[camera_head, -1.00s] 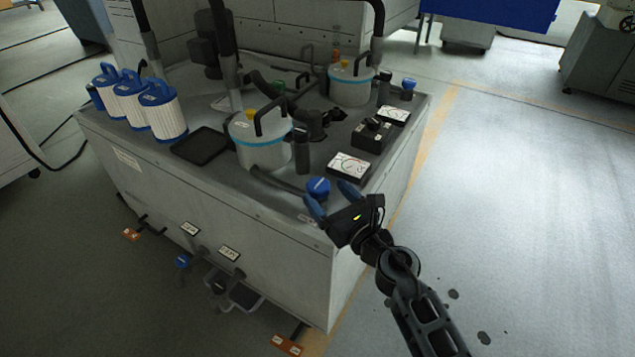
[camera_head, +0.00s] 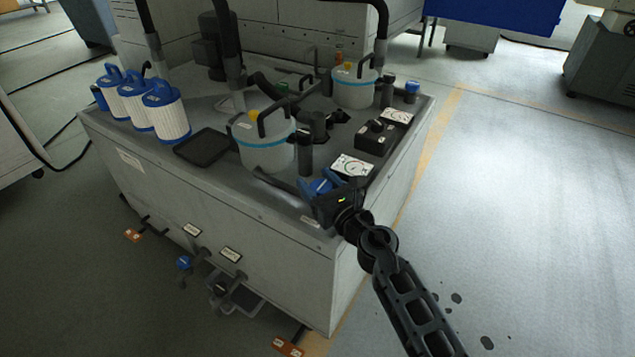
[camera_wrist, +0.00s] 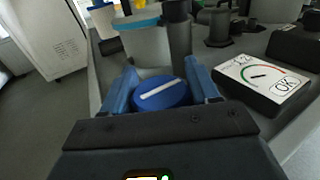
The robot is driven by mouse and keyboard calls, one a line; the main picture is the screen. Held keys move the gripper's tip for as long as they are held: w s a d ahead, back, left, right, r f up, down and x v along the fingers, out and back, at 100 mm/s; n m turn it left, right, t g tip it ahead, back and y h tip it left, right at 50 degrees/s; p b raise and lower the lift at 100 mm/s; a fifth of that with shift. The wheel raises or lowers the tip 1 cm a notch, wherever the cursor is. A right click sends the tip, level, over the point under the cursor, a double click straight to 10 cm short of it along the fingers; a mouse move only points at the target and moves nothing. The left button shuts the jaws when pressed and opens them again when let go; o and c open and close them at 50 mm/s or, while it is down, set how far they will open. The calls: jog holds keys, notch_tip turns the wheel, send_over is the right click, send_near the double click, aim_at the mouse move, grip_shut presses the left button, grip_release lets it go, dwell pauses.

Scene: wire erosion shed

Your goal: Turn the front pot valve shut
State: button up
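The front pot valve has a round blue knob (camera_wrist: 162,94) with a white line across its top. In the wrist view the line runs slightly tilted, rising to the right. My gripper (camera_wrist: 160,88) is open, with one blue finger on each side of the knob; I cannot tell if they touch it. In the head view my gripper (camera_head: 318,184) is at the front right corner of the tank top, and the knob is mostly hidden by it. The front pot (camera_head: 264,150), white with a blue band, stands behind the valve.
A gauge box (camera_wrist: 262,82) marked OK lies close right of my gripper. Another pot (camera_head: 354,88) and a second blue knob (camera_head: 412,86) are farther back. A black tray (camera_head: 202,147) and blue-capped filters (camera_head: 166,112) are at the left. Floor at right is open.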

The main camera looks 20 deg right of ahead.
jog(key=c, duration=0.5)
jog(key=shift+c, duration=0.2)
